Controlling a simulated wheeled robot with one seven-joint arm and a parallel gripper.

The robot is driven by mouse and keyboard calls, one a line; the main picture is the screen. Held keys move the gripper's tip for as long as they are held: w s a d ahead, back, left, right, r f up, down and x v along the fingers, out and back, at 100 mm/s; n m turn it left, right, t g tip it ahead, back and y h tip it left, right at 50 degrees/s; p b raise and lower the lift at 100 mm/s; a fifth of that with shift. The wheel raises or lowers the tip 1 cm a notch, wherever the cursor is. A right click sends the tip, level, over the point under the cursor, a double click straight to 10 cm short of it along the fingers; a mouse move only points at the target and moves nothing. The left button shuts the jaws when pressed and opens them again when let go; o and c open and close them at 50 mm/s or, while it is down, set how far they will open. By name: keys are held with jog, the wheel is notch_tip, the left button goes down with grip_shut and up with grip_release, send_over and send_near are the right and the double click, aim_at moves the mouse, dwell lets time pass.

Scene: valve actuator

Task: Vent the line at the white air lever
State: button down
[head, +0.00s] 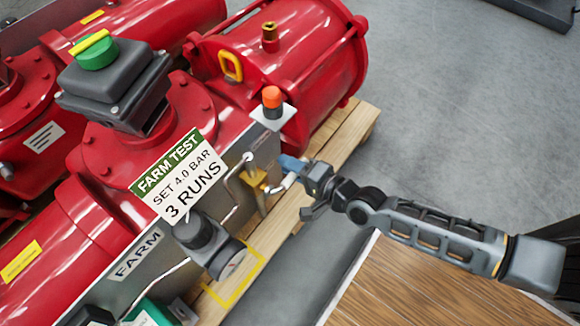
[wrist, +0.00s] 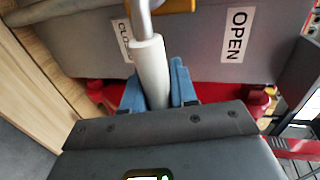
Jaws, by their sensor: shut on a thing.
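The white air lever (wrist: 150,70) shows in the wrist view as a white sleeve on a bare metal rod. My gripper (wrist: 160,88) has its blue fingers on either side of the sleeve and is shut on it. In the head view the lever's white end (head: 286,182) shows at the blue fingertips of my gripper (head: 291,165), beside a yellow valve body (head: 256,180). A label reading OPEN (wrist: 236,35) is to the right of the lever in the wrist view. A second label (wrist: 123,40), partly hidden by the lever, shows only its first letters, like "CLO".
Red actuators (head: 290,60) stand on a wooden pallet (head: 350,130).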

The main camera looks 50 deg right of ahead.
jog(key=shift+s+f+m, duration=0.1)
jog(key=shift+f+m, duration=0.2)
jog(key=c, duration=1)
grip_release()
jog(key=p+v, duration=0.1)
jog(key=v, duration=0.6)
jog(key=shift+s, duration=0.35)
jog(key=shift+r, duration=0.1)
